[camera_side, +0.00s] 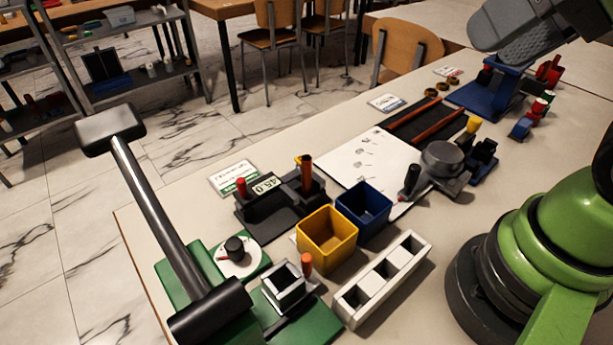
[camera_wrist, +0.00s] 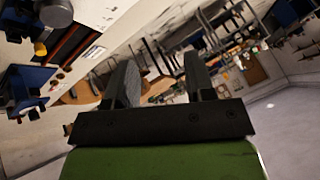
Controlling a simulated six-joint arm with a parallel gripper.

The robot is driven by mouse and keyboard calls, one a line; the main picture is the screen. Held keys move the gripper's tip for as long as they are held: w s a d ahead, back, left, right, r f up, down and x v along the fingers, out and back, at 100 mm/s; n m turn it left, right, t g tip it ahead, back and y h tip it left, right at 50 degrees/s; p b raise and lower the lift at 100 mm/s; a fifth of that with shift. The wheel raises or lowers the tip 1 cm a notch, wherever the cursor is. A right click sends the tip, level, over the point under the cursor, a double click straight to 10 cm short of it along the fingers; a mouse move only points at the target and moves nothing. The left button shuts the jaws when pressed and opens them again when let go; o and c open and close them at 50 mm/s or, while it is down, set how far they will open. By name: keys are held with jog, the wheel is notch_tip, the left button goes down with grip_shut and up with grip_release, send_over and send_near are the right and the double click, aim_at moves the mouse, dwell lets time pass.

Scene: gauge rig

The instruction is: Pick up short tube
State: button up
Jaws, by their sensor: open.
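Two reddish-brown tubes lie on a black tray in the side view, a left one (camera_side: 412,116) and a right one (camera_side: 440,126). I cannot tell which is the short tube. A brown tube (camera_side: 307,174) also stands upright in a black gauge fixture (camera_side: 275,207). The wrist view shows part of the tray with orange-brown tubes (camera_wrist: 77,42) at upper left. My gripper (camera_wrist: 160,72) is open and empty, its two fingers apart and pointing toward the room. A grey textured part, apparently a gripper finger (camera_side: 530,35), shows at the side view's top right, above the table.
A yellow bin (camera_side: 327,235) and blue bin (camera_side: 364,211) stand mid-table beside a white three-hole block (camera_side: 382,279). A grey round-topped device (camera_side: 442,158) stands near the tubes. A blue fixture (camera_side: 490,90) stands behind. A large black hammer-like stand (camera_side: 160,205) rises at left.

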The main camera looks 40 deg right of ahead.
jog(key=w+a+n+g, duration=0.1)
jog(key=w+n+g, duration=0.2)
jog(key=w+n, duration=0.3)
jog(key=n+g+h, duration=0.2)
jog(key=n+g, duration=0.2)
jog(key=n, duration=0.5)
send_near(306, 158)
jog(key=shift+n, duration=0.5)
notch_tip(306, 158, down, 6)
jog(key=shift+w+f, duration=0.1)
jog(key=shift+w, duration=0.05)
notch_tip(306, 158, down, 6)
jog(key=shift+r, duration=0.15)
grip_shut()
